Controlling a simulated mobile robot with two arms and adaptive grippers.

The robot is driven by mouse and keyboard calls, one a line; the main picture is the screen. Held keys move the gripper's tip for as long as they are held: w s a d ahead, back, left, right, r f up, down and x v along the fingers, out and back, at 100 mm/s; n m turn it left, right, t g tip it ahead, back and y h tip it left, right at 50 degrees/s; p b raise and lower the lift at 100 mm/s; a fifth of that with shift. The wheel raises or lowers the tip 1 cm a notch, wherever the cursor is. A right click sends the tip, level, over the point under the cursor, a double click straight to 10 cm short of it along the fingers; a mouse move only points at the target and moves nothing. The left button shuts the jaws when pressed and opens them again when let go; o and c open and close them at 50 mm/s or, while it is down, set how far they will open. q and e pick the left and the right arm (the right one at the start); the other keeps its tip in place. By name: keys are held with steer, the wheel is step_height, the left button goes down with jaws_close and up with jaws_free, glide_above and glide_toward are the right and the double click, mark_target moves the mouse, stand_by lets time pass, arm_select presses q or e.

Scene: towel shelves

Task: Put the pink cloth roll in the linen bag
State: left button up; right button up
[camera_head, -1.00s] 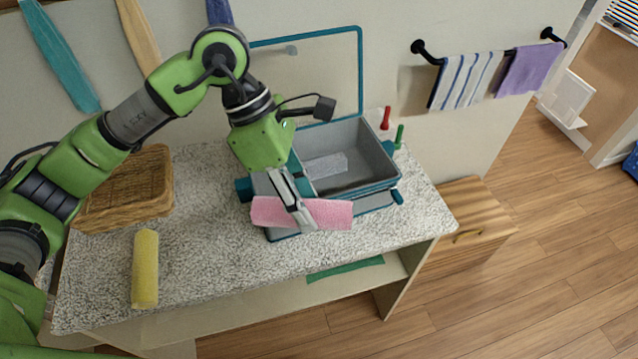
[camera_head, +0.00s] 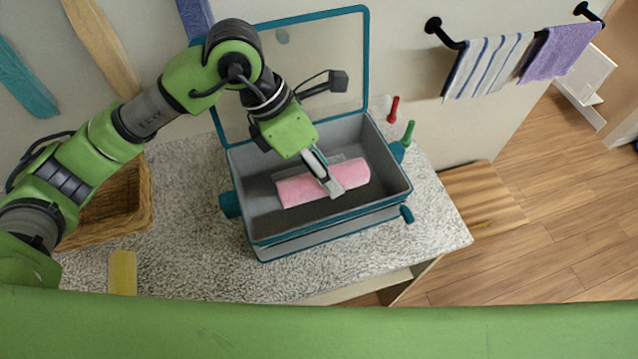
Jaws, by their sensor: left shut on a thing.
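The pink cloth roll (camera_head: 296,189) is inside or just over the opening of the grey linen bag with teal edges (camera_head: 262,222). I cannot tell whether the roll touches the bag's floor. The bag stands open on the speckled counter, its lid (camera_head: 318,70) raised at the back against the wall. My left gripper (camera_head: 333,188) is shut on the roll near its middle and hides part of it. My right gripper is not in view.
A wicker basket (camera_head: 140,207) stands left of the bag, partly behind my left arm. A yellow roll (camera_head: 122,272) lies at the counter's front left. Red (camera_head: 393,108) and green (camera_head: 409,132) small items stand right of the bag. Towels (camera_head: 488,66) hang on a wall rail.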

arm_select(q)
step_height(320, 180, down, 4)
steer(key=shift+s+f+p, duration=0.15)
steer(key=shift+p, duration=0.35)
steer(key=shift+f, duration=0.6)
step_height(320, 180, down, 3)
steer(key=shift+f+p, duration=0.15)
steer(key=shift+p, duration=0.3)
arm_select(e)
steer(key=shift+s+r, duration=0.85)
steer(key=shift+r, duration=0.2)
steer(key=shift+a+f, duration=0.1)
arm_select(q)
steer(key=o, duration=0.7)
steer(key=shift+f, duration=0.1)
steer(key=shift+o, duration=0.5)
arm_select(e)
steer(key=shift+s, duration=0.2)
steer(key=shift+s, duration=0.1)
